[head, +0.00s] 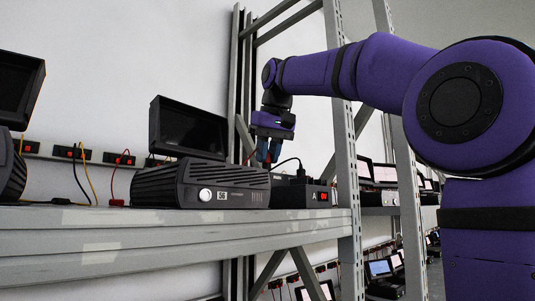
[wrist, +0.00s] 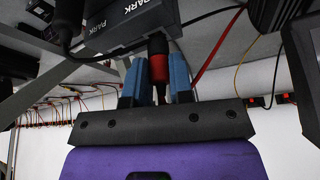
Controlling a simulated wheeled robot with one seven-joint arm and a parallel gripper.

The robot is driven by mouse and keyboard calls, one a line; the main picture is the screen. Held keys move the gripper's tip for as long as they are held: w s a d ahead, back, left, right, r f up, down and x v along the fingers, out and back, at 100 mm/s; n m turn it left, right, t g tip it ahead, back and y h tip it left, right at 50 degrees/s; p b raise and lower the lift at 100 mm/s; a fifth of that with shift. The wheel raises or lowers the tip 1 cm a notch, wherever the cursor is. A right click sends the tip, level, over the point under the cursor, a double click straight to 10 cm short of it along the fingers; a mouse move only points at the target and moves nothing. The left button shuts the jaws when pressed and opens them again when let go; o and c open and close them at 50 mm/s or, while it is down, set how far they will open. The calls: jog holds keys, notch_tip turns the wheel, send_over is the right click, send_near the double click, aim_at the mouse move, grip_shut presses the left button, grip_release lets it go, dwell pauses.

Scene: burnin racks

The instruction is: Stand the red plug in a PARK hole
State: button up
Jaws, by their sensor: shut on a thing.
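The red plug (wrist: 159,68), a red body with black ends, sits upright between the blue fingers of my gripper (wrist: 153,80) in the wrist view. My gripper is shut on it. In the head view my gripper (head: 268,152) points down just above the dark box (head: 290,196), at its left part; the plug cannot be made out there. The box also shows in the wrist view (wrist: 120,42), with two PARK labels on it. The plug's far end overlaps the box edge in the wrist view; I cannot tell whether it touches the box or enters a hole.
A black plug with a cable (head: 299,170) stands in the same box. A dark unit (head: 200,185) with a monitor (head: 187,129) stands left of the box on the grey shelf (head: 150,240). A rack upright (head: 345,160) rises close on the right. Red and yellow cables hang behind.

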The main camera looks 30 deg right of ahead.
jog(key=shift+f, duration=0.35)
dwell(0.4)
jog(key=o, duration=1.2)
jog(key=shift+o, duration=0.2)
jog(key=shift+r, duration=2.75)
